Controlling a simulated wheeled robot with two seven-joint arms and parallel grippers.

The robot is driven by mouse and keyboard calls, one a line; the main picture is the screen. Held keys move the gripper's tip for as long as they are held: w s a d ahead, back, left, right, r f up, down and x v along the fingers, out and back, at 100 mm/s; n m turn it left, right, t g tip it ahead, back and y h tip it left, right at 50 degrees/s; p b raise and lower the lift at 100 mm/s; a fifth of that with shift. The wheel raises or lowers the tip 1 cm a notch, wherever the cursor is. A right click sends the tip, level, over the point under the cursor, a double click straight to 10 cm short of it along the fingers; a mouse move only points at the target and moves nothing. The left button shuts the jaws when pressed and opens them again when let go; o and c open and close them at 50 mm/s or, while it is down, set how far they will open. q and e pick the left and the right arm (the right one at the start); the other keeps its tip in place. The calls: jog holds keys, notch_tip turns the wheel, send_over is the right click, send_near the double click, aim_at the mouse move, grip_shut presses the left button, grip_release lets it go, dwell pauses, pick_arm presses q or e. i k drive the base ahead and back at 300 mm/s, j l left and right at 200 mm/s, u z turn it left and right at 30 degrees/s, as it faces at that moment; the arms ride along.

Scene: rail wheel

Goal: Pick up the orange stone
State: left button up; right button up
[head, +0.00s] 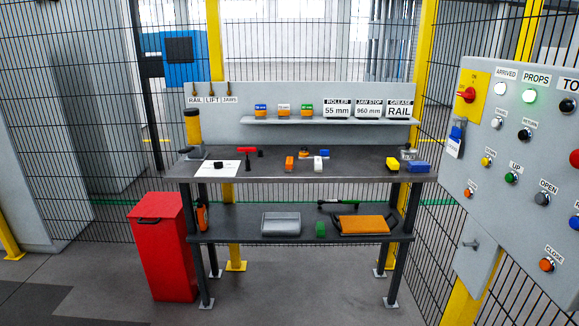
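A small orange block (289,163), which looks like the orange stone, stands on the dark top of the workbench (345,170), near its front edge and left of the middle. A white block (318,163) stands a little to its right, with a gap between them. A low orange and dark item (304,152) lies behind these two, so I cannot be sure by colour alone which is the stone. Neither of my grippers shows in the head view.
A button panel (520,170) is close on the right. The floor before the bench is clear.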

aim_at(290, 160)
jog(key=i+l, duration=0.4)
jog(key=i+l+u, duration=0.1)
jog(key=u, duration=0.35)
jog(key=l+u, duration=0.25)
jog(key=u, duration=0.25)
jog(key=l+u, duration=0.25)
jog(key=u, duration=0.2)
jog(key=i, duration=0.05)
